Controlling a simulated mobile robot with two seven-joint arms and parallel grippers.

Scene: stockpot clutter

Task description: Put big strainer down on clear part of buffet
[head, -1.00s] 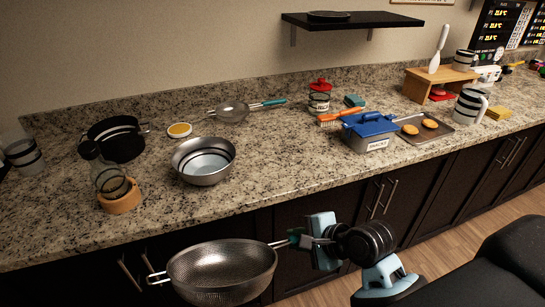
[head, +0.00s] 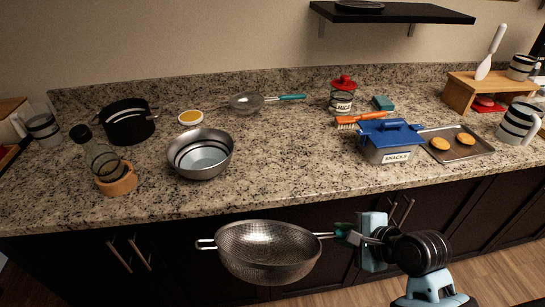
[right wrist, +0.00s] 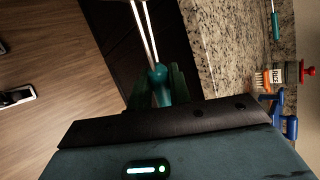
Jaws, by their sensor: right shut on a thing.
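The big strainer (head: 268,255) is a metal mesh bowl with a wire loop at its left end and a teal handle at its right. My right gripper (head: 352,237) is shut on the teal handle and holds the strainer level in front of the cabinets, short of the buffet's front edge. In the right wrist view the teal handle (right wrist: 159,85) sits between the fingers of my right gripper (right wrist: 158,92). The granite buffet (head: 290,160) has bare stretches at its front middle, between the steel bowl and the snacks box. My left gripper is not in view.
A steel bowl (head: 201,155), black pot (head: 128,124) and glass carafe (head: 106,168) stand on the left. A small strainer (head: 246,102) lies at the back. A blue-lidded snacks box (head: 389,142), orange brush (head: 360,119), red-lidded jar (head: 342,96) and baking tray (head: 466,151) stand on the right.

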